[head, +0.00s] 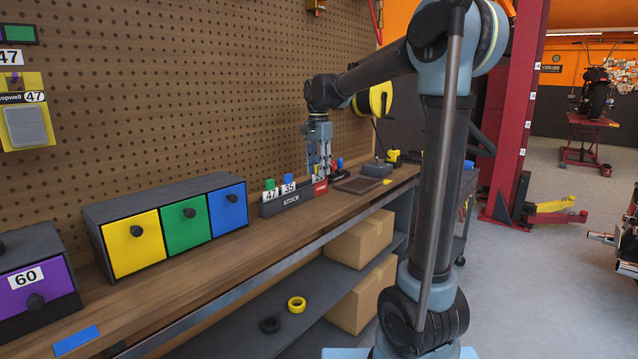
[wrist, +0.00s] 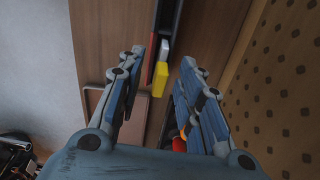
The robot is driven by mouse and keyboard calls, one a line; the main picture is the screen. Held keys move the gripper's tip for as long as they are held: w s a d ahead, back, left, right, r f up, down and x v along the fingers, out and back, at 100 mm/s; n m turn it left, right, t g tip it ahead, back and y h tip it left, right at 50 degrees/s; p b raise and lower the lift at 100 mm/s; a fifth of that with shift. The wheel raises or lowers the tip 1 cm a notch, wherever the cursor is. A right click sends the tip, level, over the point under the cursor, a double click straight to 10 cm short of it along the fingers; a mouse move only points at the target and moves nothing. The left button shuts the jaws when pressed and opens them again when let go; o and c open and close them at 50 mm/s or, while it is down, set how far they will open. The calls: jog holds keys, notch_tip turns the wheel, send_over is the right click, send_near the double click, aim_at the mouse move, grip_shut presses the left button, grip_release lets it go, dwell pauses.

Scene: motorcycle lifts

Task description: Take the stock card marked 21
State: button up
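The dark stock rack (head: 290,204), lettered STOCK with a red right end, stands on the workbench. Its cards marked 47 (head: 271,194) and 35 (head: 289,188) show green and blue tops. A third white card (head: 320,177) at the red end is partly hidden by my gripper, and its number cannot be read. In the wrist view a white card (wrist: 164,49) with a yellow top (wrist: 160,79) stands between my fingers. My gripper (head: 319,168) is open above that end of the rack; the fingers (wrist: 163,60) are apart on either side and seem not to touch the card.
The pegboard (head: 200,100) rises close behind the rack. A brown tray (head: 357,185) lies right of it, with small red and blue items nearby. A drawer unit (head: 170,228) stands left. Bare bench wood lies in front of the drawers.

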jog(key=shift+f, duration=0.45)
grip_shut()
jog(key=shift+r, duration=0.15)
